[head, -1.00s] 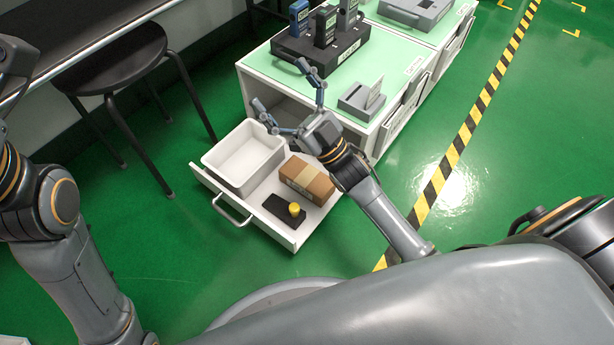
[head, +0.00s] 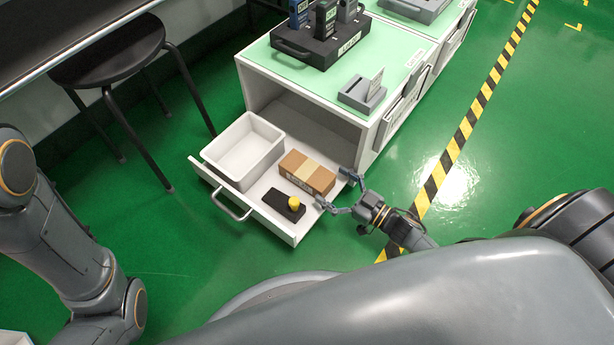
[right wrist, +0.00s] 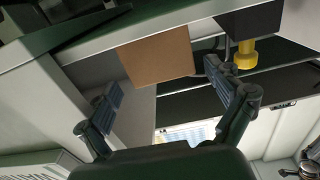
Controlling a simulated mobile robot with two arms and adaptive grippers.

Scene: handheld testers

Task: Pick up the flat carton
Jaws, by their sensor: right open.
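The flat carton (head: 306,173), a brown box with a pale tape band and a label on its side, lies in the open white drawer (head: 270,222). In the right wrist view the carton's brown face (right wrist: 158,60) shows ahead of my fingers. My right gripper (head: 333,188) is open and empty at the drawer's right edge, its fingers pointing toward the carton with a small gap left. It also shows in the right wrist view (right wrist: 165,98), fingers spread. My left arm is at the left of the head view; its gripper is not seen.
A white bin (head: 243,150) stands in the drawer left of the carton. A black device with a yellow knob (head: 293,202) lies in front of the carton. The cabinet top (head: 300,75) overhangs behind, carrying a black rack (head: 320,45) and a grey holder (head: 361,96). Floor to the right is clear.

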